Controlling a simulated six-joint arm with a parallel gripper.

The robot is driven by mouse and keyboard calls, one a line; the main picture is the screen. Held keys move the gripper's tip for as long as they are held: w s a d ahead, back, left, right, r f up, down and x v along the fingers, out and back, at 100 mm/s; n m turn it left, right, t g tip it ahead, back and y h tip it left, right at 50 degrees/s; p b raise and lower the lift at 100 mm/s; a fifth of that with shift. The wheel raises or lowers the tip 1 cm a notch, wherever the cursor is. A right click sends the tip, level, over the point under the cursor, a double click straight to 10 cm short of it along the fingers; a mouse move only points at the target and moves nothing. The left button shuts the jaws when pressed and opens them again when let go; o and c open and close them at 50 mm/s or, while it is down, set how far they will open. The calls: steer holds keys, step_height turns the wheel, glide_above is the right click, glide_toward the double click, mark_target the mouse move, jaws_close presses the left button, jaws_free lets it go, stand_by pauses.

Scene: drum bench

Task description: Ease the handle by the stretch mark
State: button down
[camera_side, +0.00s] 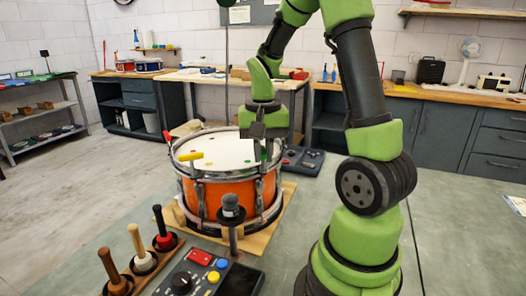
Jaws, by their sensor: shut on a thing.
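An orange drum (232,193) with a white head and a metal rim stands upright on a wooden board. Small coloured marks lie on the head near its edge, among them a red one (208,153) and a green one (264,155). A yellow bar (190,156) sits at the rim on the left. My gripper (257,152) points down at the right side of the head, by the rim. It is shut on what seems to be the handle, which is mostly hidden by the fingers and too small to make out.
A grey post with a dark knob (231,207) stands before the drum. A control box (190,278) with coloured buttons and several upright handled tools (140,250) are at the front left. A dark pedal-like box (302,160) lies behind right.

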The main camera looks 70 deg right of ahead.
mark_target(263, 149)
steer(key=shift+n, duration=0.3)
steer(key=c, duration=1.2)
jaws_free()
steer(key=shift+o, duration=0.2)
step_height(263, 149, up, 10)
steer(key=s+a+r+n+t+y, duration=0.1)
steer(key=s+a+n+t, duration=0.2)
steer(key=a, duration=0.5)
steer(key=s+a+r+n+t+y, duration=0.1)
steer(key=s+a+n+t, duration=0.2)
steer(key=a, duration=0.6)
steer(key=shift+s+n+t, duration=0.25)
steer(key=shift+n+t, duration=0.35)
steer(key=shift+n, duration=0.4)
